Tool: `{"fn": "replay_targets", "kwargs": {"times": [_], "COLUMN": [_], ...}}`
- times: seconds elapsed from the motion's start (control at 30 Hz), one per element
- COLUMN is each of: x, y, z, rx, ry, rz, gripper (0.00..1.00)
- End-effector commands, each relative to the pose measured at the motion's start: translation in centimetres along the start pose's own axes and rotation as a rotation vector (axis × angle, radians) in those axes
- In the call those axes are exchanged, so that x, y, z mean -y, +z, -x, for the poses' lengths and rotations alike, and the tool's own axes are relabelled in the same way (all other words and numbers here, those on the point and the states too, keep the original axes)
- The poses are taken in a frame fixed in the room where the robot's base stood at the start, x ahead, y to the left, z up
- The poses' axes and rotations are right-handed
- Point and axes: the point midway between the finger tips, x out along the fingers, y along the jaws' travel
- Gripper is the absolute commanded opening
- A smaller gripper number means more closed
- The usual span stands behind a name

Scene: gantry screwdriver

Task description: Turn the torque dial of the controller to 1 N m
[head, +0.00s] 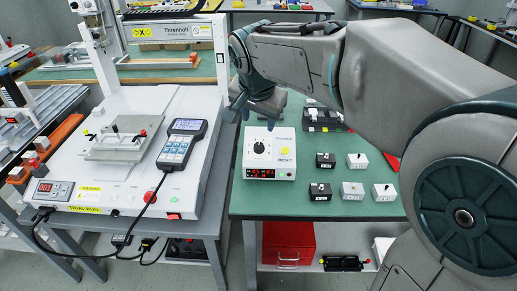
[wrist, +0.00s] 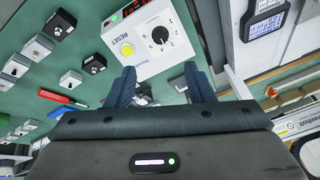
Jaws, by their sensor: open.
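The controller (head: 270,171) is a white box on the green table, right of the gantry machine. Its black round torque dial (head: 259,148) is on the top face, with a yellow RESET button (head: 283,153) beside it and a red lit display on the front. In the wrist view the controller (wrist: 146,58) is upside down, and the dial (wrist: 160,35) shows with scale marks around it. I cannot read the dial's setting. My gripper (wrist: 160,80) is open and empty, its two fingers apart, with the dial beyond the fingertips. In the head view my gripper (head: 258,112) is above and behind the controller.
The gantry machine (head: 195,200) with a handheld pendant (head: 181,143) stands left. Several small black and white blocks (head: 352,190) sit right of the controller. A dark tray (head: 325,118) lies behind them. A red screwdriver-like tool (wrist: 58,97) lies on the green table (head: 320,208).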

Motion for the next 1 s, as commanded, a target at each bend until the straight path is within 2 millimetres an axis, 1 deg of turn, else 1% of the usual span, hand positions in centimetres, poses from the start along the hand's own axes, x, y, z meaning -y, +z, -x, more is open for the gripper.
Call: {"fn": "replay_targets", "kwargs": {"times": [0.17, 0.5, 0.6, 0.7, 0.8, 1.0], "x": [0.1, 0.0, 0.0, 0.1, 0.1, 0.1], "y": [0.1, 0.2, 0.1, 0.1, 0.1, 0.1], "z": [-2.1, -9.3, -11.1, -12.4, -13.2, -13.7], "rx": [0.003, 0.004, 0.003, 0.002, 0.001, 0.001], "ry": [0.002, 0.003, 0.002, 0.002, 0.000, -0.001], "rz": [-0.003, -0.001, -0.001, -0.001, -0.001, -0.001], "gripper": [0.48, 0.48, 0.48, 0.48, 0.48, 0.48]}}
